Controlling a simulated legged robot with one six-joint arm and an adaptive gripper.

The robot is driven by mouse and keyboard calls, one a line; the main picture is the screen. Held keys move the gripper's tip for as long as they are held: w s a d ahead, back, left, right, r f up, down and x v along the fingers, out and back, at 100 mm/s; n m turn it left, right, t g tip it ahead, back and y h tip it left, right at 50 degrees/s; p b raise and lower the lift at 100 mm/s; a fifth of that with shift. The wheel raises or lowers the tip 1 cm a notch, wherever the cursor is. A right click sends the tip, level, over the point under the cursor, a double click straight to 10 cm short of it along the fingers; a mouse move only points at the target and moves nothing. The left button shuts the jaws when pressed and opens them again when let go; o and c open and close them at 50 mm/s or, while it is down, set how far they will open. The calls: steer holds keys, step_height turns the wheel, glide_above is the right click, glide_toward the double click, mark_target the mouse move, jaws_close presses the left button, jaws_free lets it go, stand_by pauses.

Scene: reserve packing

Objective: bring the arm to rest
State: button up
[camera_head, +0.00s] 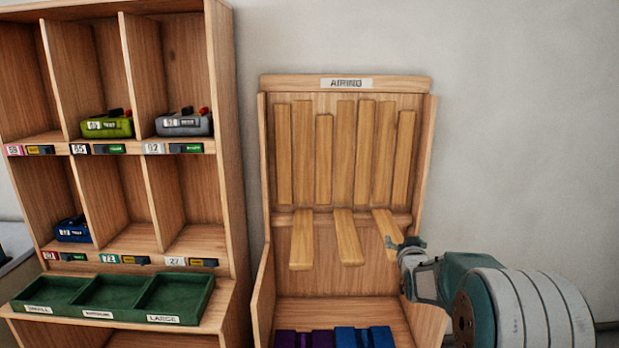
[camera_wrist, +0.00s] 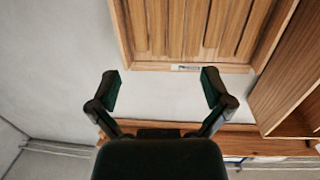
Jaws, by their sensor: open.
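My gripper (camera_wrist: 160,92) is open and empty in the wrist view, its two dark fingers spread apart with nothing between them. Behind it are a pale wall and part of the wooden airing rack. In the head view my arm comes in from the lower right, and my gripper (camera_head: 408,244) is at the right side of the airing rack (camera_head: 346,84), in front of its rightmost peg (camera_head: 385,226). I cannot tell whether it touches the rack.
A wooden pigeonhole shelf (camera_head: 227,130) stands left, holding a green pack (camera_head: 107,126), a grey pack (camera_head: 184,124) and a blue pack (camera_head: 72,231). A green divided tray (camera_head: 115,298) is below. Purple (camera_head: 303,338) and blue (camera_head: 364,337) items lie in the rack's base. Bare wall is at right.

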steer(key=s+a+r+g, duration=0.3)
steer(key=s, duration=0.7)
steer(key=s+a+r+g, duration=0.2)
steer(key=s+r+g, duration=0.1)
steer(key=s, duration=0.7)
steer(key=s+a+f+g, duration=0.2)
steer(key=s, duration=1.1)
steer(key=s+a+f+g+y, duration=0.1)
steer(key=s+a+f+g, duration=0.1)
steer(key=s, duration=1.1)
steer(key=shift+f+n+g, duration=0.4)
steer(key=shift+f+g, duration=0.25)
steer(key=shift+g, duration=0.15)
